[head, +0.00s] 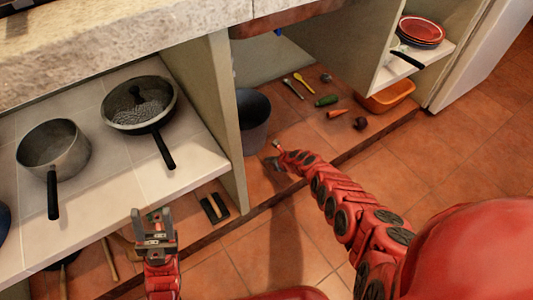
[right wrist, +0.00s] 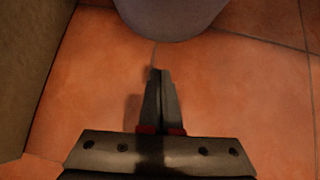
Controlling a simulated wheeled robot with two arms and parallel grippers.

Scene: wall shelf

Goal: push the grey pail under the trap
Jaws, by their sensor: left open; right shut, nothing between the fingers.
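The grey pail (head: 254,125) stands on the tiled floor of the open bay under the counter, close to the partition on its left; the partition hides part of it. Its lower side shows at the top of the right wrist view (right wrist: 170,14). My right gripper (right wrist: 159,75) is shut and empty, low over the floor, its tips pointing at the pail with a small gap. In the head view it is small, in front of the pail (head: 272,160). My left gripper (head: 152,219) is open and empty in front of the left shelf. I cannot make out the trap; the counter hides the upper bay.
Two pans (head: 53,150) (head: 140,104) stand on the left shelf. The partition (head: 225,110) borders the bay. Right of the pail lie utensils (head: 299,83), a green item (head: 326,101) and a carrot (head: 337,114). An orange tub (head: 388,97) stands further right.

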